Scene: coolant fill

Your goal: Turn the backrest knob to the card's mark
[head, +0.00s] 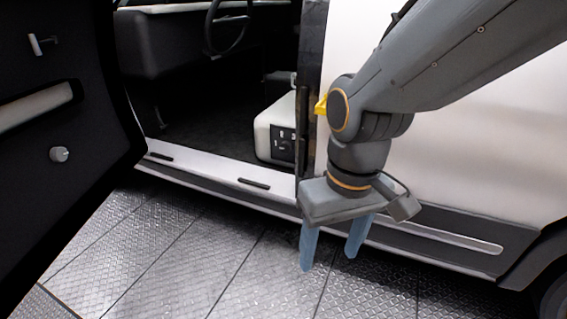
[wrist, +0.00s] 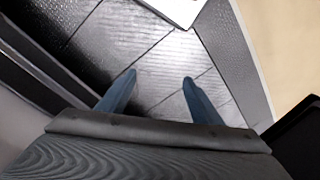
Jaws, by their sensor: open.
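My gripper (head: 329,262) hangs open and empty, fingers down, outside the vehicle's sill and above the plated floor. In the wrist view its two blue fingers (wrist: 159,77) are apart with only floor between them. A light seat base (head: 268,127) stands inside the doorway, with a small dark panel (head: 283,143) on its side. The panel's markings are too small to read. I cannot make out the backrest knob or the card for certain. A yellow piece (head: 321,105) shows beside my arm; I cannot tell what it is.
The open dark door (head: 95,130) fills the left, with a round grey knob (head: 59,154) on it. The sill (head: 215,170) crosses below the doorway. A steering wheel (head: 229,30) is inside. A white corner (wrist: 178,8) shows atop the wrist view. The floor (head: 190,255) is clear.

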